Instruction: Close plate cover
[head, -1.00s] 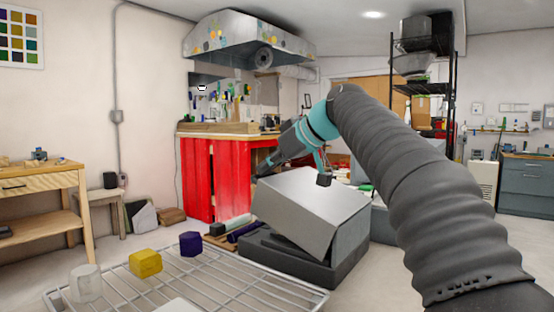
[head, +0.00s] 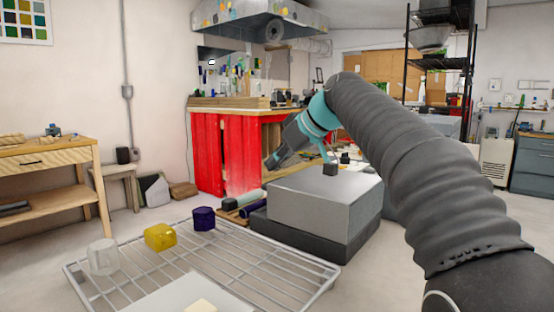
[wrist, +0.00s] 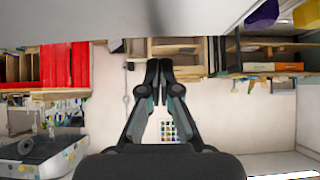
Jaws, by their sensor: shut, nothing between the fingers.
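The plate cover (head: 310,208) is a light grey box-shaped lid. In the head view it lies level on its dark grey base (head: 290,240), with no open gap that I can make out. My gripper (head: 272,162) is shut and empty, just beyond the far left top edge of the cover. In the wrist view my gripper's (wrist: 158,66) fingertips are together with nothing between them, and the cover (wrist: 110,18) fills the upper edge as a pale surface. Whether my fingers touch the cover I cannot tell.
A wire rack (head: 250,280) in front holds a clear piece (head: 103,257), a yellow block (head: 160,237) and a purple block (head: 204,218). A red cabinet (head: 225,155) stands behind the cover. A wooden table (head: 45,160) is at left. The floor between is mostly clear.

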